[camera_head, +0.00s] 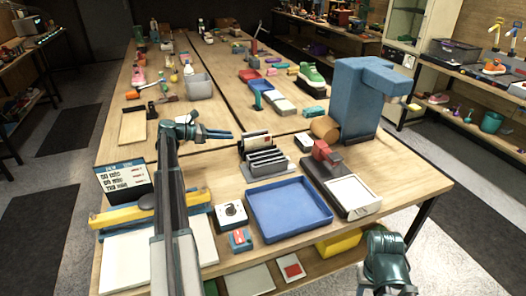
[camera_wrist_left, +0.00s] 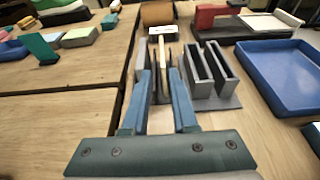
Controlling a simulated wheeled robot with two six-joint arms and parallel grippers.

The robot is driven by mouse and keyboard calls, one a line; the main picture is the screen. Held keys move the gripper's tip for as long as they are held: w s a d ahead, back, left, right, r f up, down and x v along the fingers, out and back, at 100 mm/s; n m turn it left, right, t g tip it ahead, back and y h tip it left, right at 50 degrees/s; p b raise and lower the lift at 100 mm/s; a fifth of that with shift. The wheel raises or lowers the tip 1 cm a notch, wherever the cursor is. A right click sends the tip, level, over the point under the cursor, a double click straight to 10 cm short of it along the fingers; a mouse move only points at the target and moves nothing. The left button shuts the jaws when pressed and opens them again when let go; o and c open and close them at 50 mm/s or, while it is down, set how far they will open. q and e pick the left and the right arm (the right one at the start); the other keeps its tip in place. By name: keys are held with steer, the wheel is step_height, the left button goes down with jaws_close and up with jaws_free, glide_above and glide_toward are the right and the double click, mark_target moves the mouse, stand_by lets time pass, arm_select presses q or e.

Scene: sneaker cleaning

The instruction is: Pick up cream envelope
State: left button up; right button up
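The cream envelope (camera_head: 256,143) stands upright at the back of the dark grey slotted rack (camera_head: 267,164) in the head view. In the left wrist view the envelope (camera_wrist_left: 160,72) shows nearly edge-on, in line with the gap between my fingers, beside the rack's grey dividers (camera_wrist_left: 208,70). My left gripper (camera_head: 232,135) is open, its fingers pointing at the rack from the left. In the left wrist view its blue fingers (camera_wrist_left: 160,75) are apart; whether they touch the envelope cannot be told. My right gripper (camera_head: 386,262) is low at the bottom right, its fingers not clearly visible.
A blue tray (camera_head: 289,209) lies in front of the rack. A small white-topped box (camera_head: 303,142) and a brown roll (camera_head: 324,128) stand behind it, near a large blue machine (camera_head: 365,100). Bare tabletop (camera_head: 215,172) lies left of the rack.

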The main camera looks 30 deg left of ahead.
arm_select(q)
steer(key=b, duration=0.2)
glide_toward(258, 137)
steer(key=w, duration=0.1)
steer(key=w+d+f, duration=0.1)
steer(key=w+f, duration=0.1)
steer(key=shift+d, duration=0.4)
steer(key=shift+r+b+x, duration=0.1)
steer(key=shift+b+x, duration=0.4)
steer(key=shift+x, duration=1.1)
steer(key=shift+r+b+x, duration=0.15)
steer(key=shift+b+x, duration=0.3)
steer(key=shift+x, duration=1.15)
steer(key=shift+d, duration=0.15)
jaws_close()
